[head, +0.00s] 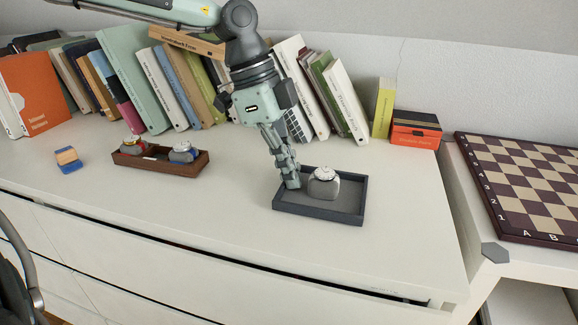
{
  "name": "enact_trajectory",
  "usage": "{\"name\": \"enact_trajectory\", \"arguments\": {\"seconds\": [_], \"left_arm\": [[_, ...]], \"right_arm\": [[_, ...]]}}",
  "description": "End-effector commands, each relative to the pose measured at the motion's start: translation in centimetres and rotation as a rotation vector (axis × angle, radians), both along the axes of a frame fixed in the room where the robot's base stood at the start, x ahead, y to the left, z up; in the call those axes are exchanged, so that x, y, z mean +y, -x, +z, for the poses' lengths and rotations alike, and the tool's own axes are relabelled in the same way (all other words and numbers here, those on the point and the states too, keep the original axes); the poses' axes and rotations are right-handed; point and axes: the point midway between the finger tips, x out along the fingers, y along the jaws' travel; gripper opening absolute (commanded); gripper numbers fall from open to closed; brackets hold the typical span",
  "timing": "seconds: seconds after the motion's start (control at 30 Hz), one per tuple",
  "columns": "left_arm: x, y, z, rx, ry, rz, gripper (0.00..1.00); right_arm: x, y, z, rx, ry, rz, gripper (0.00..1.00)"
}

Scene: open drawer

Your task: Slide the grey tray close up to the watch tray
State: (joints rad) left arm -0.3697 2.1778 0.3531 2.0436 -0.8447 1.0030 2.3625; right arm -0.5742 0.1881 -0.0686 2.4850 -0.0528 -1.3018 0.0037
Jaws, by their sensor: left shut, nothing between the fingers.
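The grey tray (318,216) lies on the white top right of centre. A grey rounded piece with a white round top, perhaps a watch on a cushion (323,186), stands in it. My left gripper (292,184) is shut and empty, pointing down. Its fingertips are within the grey tray's left part, beside the rounded piece; I cannot tell whether they touch the tray. A clear gap separates the trays.
Several books (165,85) lean along the back wall. An orange-and-black box (415,130) and a yellow book (383,107) stand behind the grey tray. A small blue-and-tan block (68,159) lies far left. A chessboard (525,185) is at right. The top between the trays is bare.

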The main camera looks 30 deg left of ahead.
Motion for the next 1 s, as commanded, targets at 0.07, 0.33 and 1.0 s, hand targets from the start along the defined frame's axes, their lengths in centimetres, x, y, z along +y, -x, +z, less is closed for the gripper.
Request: {"name": "enact_trajectory", "arguments": {"seconds": [0.07,0.33,1.0], "left_arm": [[0.0,0.0,0.0,0.000,0.000,0.000,0.00],[3.8,1.0,0.1,-0.003,0.001,0.005,0.00],[15.7,4.5,0.0,0.002,0.000,-0.003,0.00]], "right_arm": [[0.0,0.0,0.0,0.000,0.000,0.000,0.40],[1.3,-1.3,0.8,-0.066,-0.025,0.024,0.40],[-4.3,6.1,-1.6,0.283,0.084,-0.104,0.40]]}}
